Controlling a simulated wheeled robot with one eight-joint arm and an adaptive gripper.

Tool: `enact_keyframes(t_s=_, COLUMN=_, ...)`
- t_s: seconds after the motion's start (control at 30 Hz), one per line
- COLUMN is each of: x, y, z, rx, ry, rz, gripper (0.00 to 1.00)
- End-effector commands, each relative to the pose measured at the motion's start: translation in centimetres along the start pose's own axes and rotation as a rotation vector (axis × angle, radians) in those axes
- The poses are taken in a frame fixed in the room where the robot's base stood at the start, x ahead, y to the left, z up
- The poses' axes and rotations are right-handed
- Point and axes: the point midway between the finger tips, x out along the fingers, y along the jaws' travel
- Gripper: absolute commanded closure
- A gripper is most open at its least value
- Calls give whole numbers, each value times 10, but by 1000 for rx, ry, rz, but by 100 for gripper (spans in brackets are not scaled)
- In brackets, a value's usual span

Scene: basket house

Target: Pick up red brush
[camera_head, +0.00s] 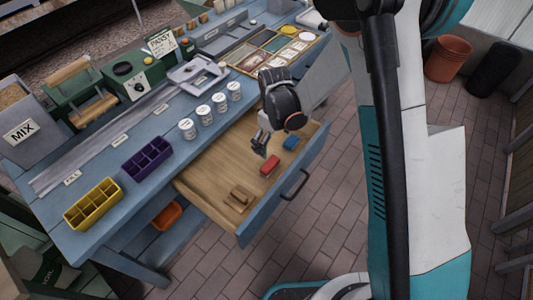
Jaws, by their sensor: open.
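The red brush (270,164) lies on the wooden floor of the open drawer (215,185), between a blue brush (291,143) and a brown wooden brush (239,197). My gripper (262,147) is open and hangs just above and slightly left of the red brush, pointing down into the drawer. A small gap seems to show between the fingers and the brush; contact cannot be told. The back of the drawer is partly hidden by my gripper and wrist.
The drawer front with its dark handle (295,186) stands out from the blue bench (130,195). White jars (204,115), a purple box (147,158) and a yellow box (93,204) stand on the bench near the drawer.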

Motion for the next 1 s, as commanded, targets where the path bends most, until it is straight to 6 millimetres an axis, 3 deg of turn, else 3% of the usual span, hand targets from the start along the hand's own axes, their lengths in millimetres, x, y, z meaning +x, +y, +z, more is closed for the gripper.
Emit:
enact_keyframes(t_s=0.27, x=30, y=-4, z=-3, rx=-29, ry=-16, rz=-11, gripper=2)
enact_keyframes(t_s=0.6, x=90, y=-4, z=-2, rx=-27, ry=-15, rz=-10, gripper=2)
enact_keyframes(t_s=1.0, x=119, y=-4, z=-1, rx=-27, ry=-15, rz=-10, gripper=2)
